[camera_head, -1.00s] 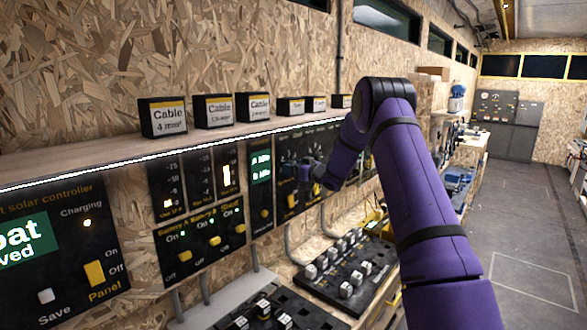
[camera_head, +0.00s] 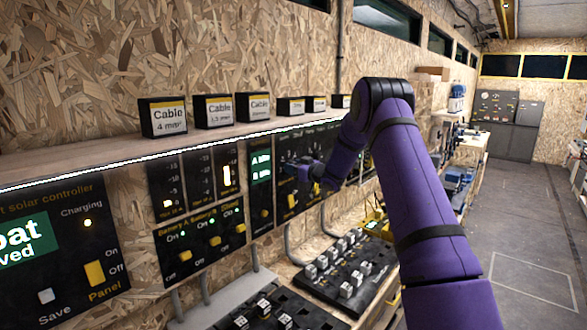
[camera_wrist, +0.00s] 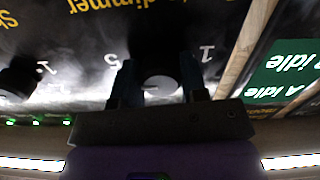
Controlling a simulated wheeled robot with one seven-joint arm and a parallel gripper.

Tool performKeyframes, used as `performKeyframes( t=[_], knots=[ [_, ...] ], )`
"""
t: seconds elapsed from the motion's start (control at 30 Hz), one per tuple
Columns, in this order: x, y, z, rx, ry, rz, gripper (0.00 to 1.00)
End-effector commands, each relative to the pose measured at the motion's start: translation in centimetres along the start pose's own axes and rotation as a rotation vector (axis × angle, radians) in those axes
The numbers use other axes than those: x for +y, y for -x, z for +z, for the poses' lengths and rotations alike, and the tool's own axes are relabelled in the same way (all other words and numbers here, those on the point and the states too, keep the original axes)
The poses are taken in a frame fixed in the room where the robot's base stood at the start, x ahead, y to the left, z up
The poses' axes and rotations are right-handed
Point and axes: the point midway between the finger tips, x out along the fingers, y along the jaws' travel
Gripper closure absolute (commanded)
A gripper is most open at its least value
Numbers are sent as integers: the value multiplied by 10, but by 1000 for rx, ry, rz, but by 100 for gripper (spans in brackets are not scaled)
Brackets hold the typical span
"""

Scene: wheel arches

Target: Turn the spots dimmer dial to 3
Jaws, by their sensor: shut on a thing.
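The dimmer dial (camera_wrist: 160,84) is a small round knob with a pale face on a black panel. In the wrist view, which shows the panel upside down, it sits between my two fingers. Yellow lettering ending in "dimmer" (camera_wrist: 112,5) lies above it, cut off by the frame edge. White marks "5" (camera_wrist: 112,60) and "1" (camera_wrist: 207,53) flank it. My gripper (camera_wrist: 158,76) is shut on the dial, one finger on each side. I cannot read the dial's pointer. In the head view my gripper (camera_head: 296,171) is at the panel and hides the dial.
Another black knob (camera_wrist: 20,77) is on the same panel, left in the wrist view. A green "idle" display (camera_head: 261,166) is beside the panel. Yellow switches (camera_head: 291,200) are below my gripper. Cable boxes (camera_head: 163,117) stand on the shelf above; a block-covered board (camera_head: 345,268) lies below.

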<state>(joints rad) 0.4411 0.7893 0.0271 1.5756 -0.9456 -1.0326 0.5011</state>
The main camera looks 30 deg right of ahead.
Motion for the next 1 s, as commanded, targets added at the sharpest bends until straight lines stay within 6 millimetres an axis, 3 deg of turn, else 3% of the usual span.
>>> performKeyframes(
  t=[1.0],
  knots=[
    [1, 0, 0, -1, 922, -1, 84]
  ],
)
